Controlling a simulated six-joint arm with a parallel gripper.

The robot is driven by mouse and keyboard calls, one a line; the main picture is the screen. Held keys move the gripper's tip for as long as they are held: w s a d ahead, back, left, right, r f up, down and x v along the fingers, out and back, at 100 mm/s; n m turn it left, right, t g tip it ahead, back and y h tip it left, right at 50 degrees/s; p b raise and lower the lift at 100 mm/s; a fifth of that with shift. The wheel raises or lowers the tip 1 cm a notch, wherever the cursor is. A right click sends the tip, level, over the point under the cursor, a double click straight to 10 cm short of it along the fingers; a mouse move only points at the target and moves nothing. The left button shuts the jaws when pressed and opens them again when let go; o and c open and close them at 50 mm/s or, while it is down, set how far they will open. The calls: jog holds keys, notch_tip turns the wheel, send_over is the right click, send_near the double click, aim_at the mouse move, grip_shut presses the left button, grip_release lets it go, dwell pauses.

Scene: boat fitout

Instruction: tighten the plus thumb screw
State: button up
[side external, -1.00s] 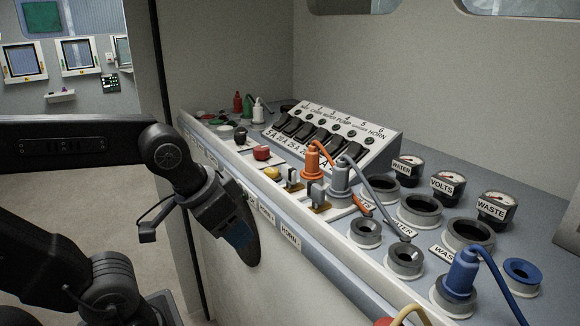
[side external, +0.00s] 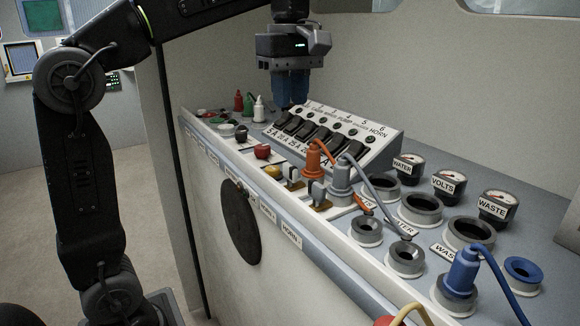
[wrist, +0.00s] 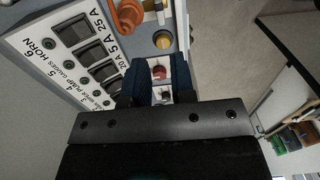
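A red thumb screw (side external: 262,151) stands on the grey console near its front edge, between a black knob (side external: 241,132) and a yellow one (side external: 272,172); I cannot read a plus mark on it. My gripper (side external: 290,105) points down with blue fingers, high over the back of the console by the switch panel, apart from the screw. In the wrist view, the fingers (wrist: 160,62) are spread, and the red thumb screw (wrist: 158,72) shows in the gap between them, farther off. The gripper holds nothing that I can see.
The switch panel (side external: 340,137) stands below and right of my gripper. Orange (side external: 313,158) and grey (side external: 341,176) plugs with cables rise right of the knobs. Small bottles (side external: 259,109) stand at the back left. Gauges, sockets and a blue plug (side external: 461,272) fill the right.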

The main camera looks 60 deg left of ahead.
aim_at(290, 165)
notch_tip(290, 165, down, 14)
jog(key=shift+r, duration=0.15)
dwell(0.4)
jog(key=shift+c, duration=0.4)
grip_shut()
